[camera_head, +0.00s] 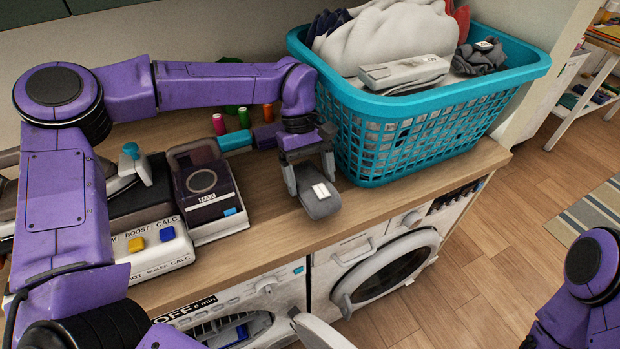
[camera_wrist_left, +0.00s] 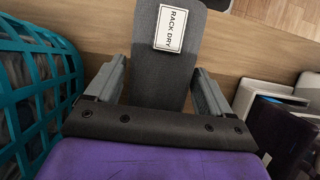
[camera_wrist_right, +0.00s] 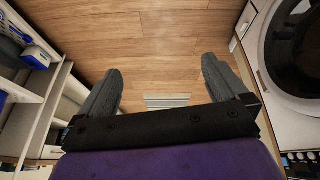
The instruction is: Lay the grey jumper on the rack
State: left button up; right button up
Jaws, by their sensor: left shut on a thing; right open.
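The grey jumper (camera_head: 320,201) is a dark grey folded piece with a white label. In the left wrist view the jumper (camera_wrist_left: 172,62) shows its label, reading "RACK DRY". My left gripper (camera_head: 308,160) is shut on it, holding it near the front edge of the wooden counter, left of the laundry basket. My right gripper (camera_wrist_right: 162,85) is open and empty over the wooden floor; only part of its arm shows in the head view. No drying rack shows clearly; a white shelf unit (camera_head: 573,101) stands at the far right.
A teal basket (camera_head: 420,125) of laundry, with a pale folded piece (camera_head: 405,72) and another labelled grey piece (camera_head: 483,57), stands on the counter (camera_head: 270,235). Spools and boxed appliances stand left. Washing machines are below the counter.

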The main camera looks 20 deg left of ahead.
aim_at(307, 166)
pick_arm(q)
jog(key=f, duration=0.2)
jog(key=f+p, duration=0.1)
jog(key=shift+w+a+f, duration=0.1)
jog(key=shift+w+f, duration=0.05)
jog(key=shift+w, duration=0.15)
jog(key=shift+f, duration=0.1)
jog(key=shift+f, duration=0.15)
jog(key=o, duration=1)
jog(key=shift+c, duration=0.2)
jog(key=shift+r+p, duration=0.3)
jog(key=shift+r, duration=0.15)
jog(key=p+v, duration=0.7)
jog(key=shift+r, duration=0.1)
